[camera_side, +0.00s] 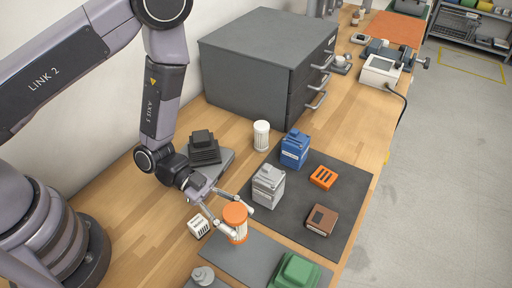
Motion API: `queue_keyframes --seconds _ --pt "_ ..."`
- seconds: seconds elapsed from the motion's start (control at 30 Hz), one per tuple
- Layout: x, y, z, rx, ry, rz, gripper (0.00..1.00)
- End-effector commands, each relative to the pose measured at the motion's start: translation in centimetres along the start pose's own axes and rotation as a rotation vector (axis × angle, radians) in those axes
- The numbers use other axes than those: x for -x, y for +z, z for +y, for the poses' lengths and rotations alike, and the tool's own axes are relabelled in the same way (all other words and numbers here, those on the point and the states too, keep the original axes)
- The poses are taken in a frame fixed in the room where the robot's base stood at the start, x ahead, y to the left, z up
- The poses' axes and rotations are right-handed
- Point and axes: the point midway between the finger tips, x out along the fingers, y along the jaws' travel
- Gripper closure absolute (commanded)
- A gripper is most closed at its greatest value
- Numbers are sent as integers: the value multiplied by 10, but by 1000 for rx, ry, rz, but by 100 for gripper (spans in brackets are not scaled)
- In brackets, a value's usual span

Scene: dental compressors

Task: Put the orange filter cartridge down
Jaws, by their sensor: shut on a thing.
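The orange filter cartridge (236,215) has an orange cap and a pale ribbed body with orange at its lower end. It stands upright between the fingers of my gripper (234,218), which is shut on it. The cartridge is at the back edge of a grey mat (234,258) near the front of the bench. I cannot tell whether its base touches the surface or hangs just above it.
A white labelled block (198,226) is close on the left. A dark mat (334,185) holds grey (268,186) and blue (294,149) units, an orange block (323,177) and a brown block (321,220). A green part (296,271) is in front. A white cartridge (261,135) stands behind.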

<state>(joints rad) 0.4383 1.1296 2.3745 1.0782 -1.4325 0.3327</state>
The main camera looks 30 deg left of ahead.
Motion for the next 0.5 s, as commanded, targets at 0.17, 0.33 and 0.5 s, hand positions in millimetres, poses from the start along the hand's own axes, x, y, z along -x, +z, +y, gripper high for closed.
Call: queue_keyframes --seconds 0.17,0.33,0.5 --pt "-8 26 0 2 -1 1 96" --pt "-14 47 0 2 -1 0 96" --pt "-19 63 0 1 -1 1 96"
